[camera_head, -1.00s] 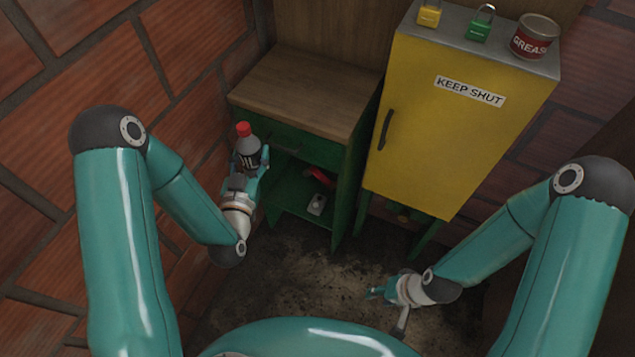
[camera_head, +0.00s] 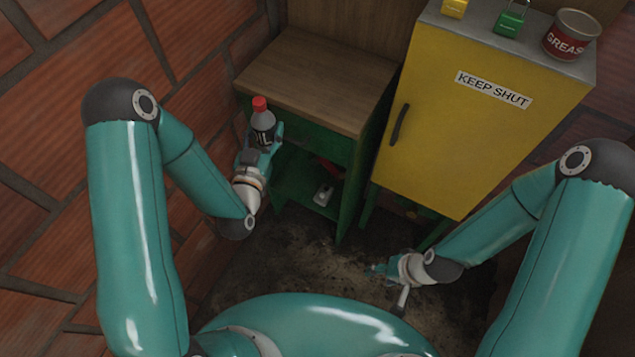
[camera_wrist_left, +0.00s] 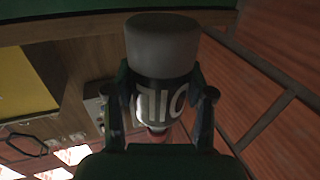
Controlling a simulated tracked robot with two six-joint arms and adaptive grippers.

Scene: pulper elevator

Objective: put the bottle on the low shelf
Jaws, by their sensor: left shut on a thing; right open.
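The bottle (camera_head: 262,125) has a red cap, a grey body and a black label. My left gripper (camera_head: 262,143) is shut around it and holds it upright in front of the green cabinet's drawer front. In the left wrist view the bottle (camera_wrist_left: 163,55) sits between the two fingers (camera_wrist_left: 163,95). The low shelf (camera_head: 297,197) is the green board in the open lower part of the cabinet, below and right of the bottle. A red thing (camera_head: 328,165) and a small pale thing (camera_head: 323,194) are on it. My right gripper (camera_head: 378,268) is open and empty above the floor.
The cabinet has a wooden top (camera_head: 315,85), which is bare. A yellow locker (camera_head: 470,110) labelled KEEP SHUT stands to its right, with padlocks (camera_head: 510,20) and a grease tin (camera_head: 571,35) on top. A brick wall (camera_head: 60,200) is close on the left.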

